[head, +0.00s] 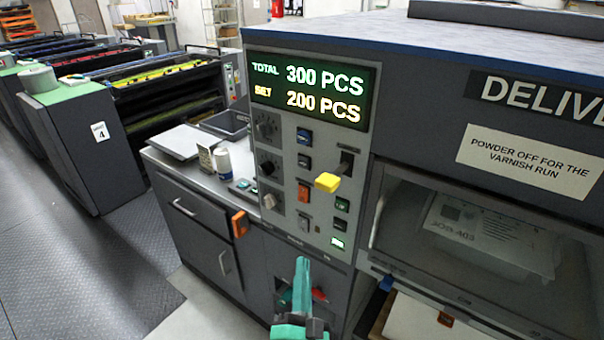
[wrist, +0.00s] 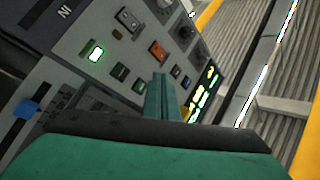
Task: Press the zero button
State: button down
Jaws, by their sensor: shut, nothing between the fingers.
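The control panel (head: 310,190) stands on the front of the grey machine. It carries several small buttons: a blue one (head: 304,137), an orange one (head: 304,193), a lit green one (head: 338,242) and several dark ones. Their labels are too small to read, so I cannot tell which is the zero button. The display (head: 312,92) above reads TOTAL 300 PCS and SET 200 PCS. My teal gripper (head: 302,262) is shut and empty, below the buttons and apart from them in the head view. In the wrist view, its fingers (wrist: 161,78) overlap the button area; the orange button (wrist: 157,48) shows beyond.
A yellow-knobbed lever (head: 327,182) sticks out of the panel, with rotary knobs (head: 268,168) on the left. The delivery window (head: 480,240) is on the right. Open floor (head: 95,265) lies at left.

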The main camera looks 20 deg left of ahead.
aim_at(304, 138)
jog(key=w+a+r+m+t, duration=0.1)
jog(key=w+a+r+m, duration=0.2)
jog(key=r, duration=0.7)
jog(key=w+a+r+m+t+y, duration=0.1)
jog(key=w+a+r+m, duration=0.2)
jog(key=a+r, duration=0.3)
notch_tip(304, 138, up, 6)
jog(key=shift+w+f+m+t, duration=0.2)
jog(key=shift+w+m+t, duration=0.1)
jog(key=shift+w+t, duration=0.15)
jog(key=shift+w, duration=0.2)
jog(key=w+d, duration=0.3)
jog(key=w, duration=0.5)
jog(key=shift+w, duration=0.15)
